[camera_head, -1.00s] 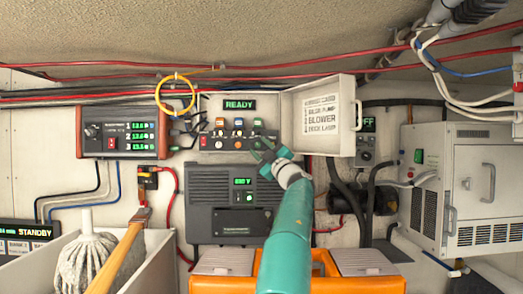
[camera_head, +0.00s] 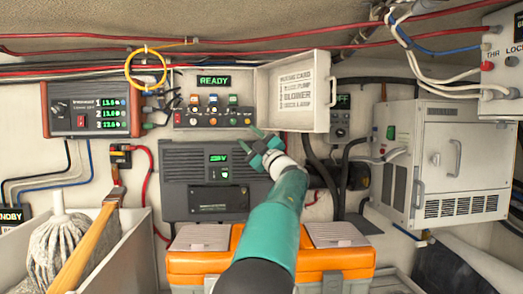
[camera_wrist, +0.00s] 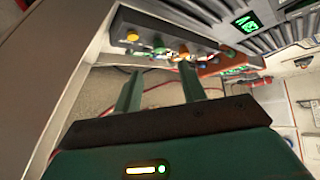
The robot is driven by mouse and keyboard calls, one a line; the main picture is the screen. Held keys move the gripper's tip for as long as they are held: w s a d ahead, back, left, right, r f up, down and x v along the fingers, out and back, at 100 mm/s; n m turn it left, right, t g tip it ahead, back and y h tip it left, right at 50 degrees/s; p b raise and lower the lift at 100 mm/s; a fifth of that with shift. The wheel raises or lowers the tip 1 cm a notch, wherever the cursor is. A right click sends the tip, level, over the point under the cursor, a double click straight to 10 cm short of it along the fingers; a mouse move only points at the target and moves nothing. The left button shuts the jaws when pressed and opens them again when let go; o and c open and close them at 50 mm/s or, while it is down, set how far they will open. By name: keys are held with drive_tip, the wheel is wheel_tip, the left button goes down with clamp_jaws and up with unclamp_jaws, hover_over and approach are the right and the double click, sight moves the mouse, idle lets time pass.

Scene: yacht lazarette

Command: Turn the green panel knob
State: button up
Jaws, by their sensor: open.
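The control panel (camera_head: 213,111) is a dark box under a green READY display in the head view. Its upper row holds orange, blue and green knobs; the green knob (camera_head: 233,99) is the rightmost. Small buttons line its lower row. My gripper (camera_head: 249,139) is open and empty, just below the panel's lower right corner in the picture, with no contact visible. In the wrist view the panel (camera_wrist: 150,24) appears tilted beyond my two green fingers (camera_wrist: 158,82). A small green part (camera_wrist: 158,43) shows between their directions; I cannot tell whether it is the green knob.
An open white lid (camera_head: 300,98) juts out right of the panel. A dark unit (camera_head: 180,178) sits below it, above an orange toolbox (camera_head: 190,268). A mop (camera_head: 58,240) stands at the left. A white cabinet (camera_head: 440,160) is at the right.

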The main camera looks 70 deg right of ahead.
drive_tip(key=v, duration=0.6)
idle(0.6)
